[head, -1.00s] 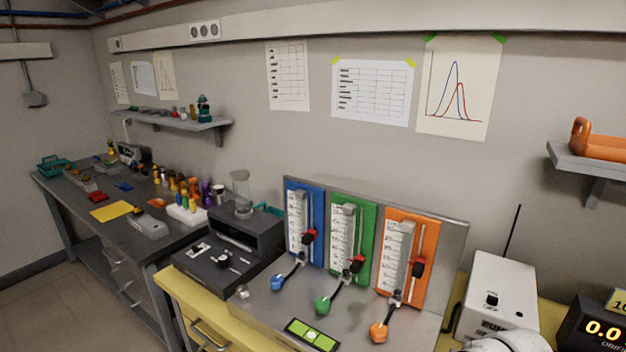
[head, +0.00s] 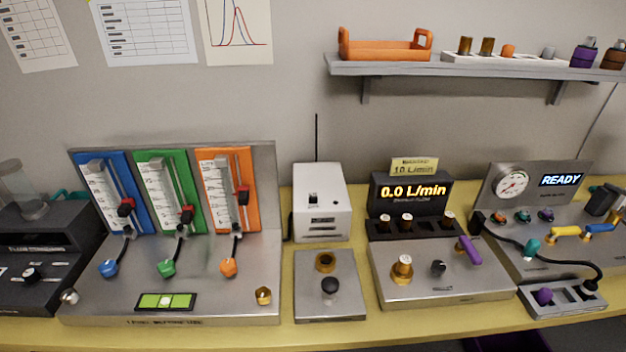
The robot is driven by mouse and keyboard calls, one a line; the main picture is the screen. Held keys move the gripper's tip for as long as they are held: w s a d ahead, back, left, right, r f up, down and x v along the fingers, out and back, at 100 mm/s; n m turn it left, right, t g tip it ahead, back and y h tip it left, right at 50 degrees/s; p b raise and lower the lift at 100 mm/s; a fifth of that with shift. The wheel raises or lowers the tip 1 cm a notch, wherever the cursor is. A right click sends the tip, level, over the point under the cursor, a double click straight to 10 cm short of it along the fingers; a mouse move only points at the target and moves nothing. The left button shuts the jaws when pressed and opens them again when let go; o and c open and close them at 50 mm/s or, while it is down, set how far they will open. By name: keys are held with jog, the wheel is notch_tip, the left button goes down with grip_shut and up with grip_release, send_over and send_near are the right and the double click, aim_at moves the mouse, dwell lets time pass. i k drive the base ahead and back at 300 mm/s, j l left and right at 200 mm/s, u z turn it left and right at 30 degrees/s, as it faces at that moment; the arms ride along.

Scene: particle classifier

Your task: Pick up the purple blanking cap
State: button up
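A small purple knob-shaped piece (head: 544,296), which looks like the purple blanking cap, sits in the left part of a grey slotted holder (head: 570,312) at the front right of the bench. Other purple things are in view: a purple lever or handle (head: 469,251) on the flow-readout unit, a small purple fitting (head: 546,215) on the READY panel, and a purple-bodied jar (head: 583,56) on the shelf. I cannot tell for certain which one is the cap. My gripper is not in view.
The yellow bench (head: 400,325) is crowded with instruments. A black hose (head: 560,260) curves over the READY unit (head: 545,255) down to the holder. A wall shelf (head: 480,68) overhangs the right side. A narrow strip of bench front is clear.

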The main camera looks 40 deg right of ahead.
aim_at(543, 296)
jog(key=z, duration=1.7)
jog(key=k+j+z, duration=0.15)
jog(key=j, duration=0.2)
jog(key=k+j+z, duration=0.15)
jog(key=j, duration=0.25)
jog(key=k+j+z, duration=0.35)
jog(key=j, duration=0.3)
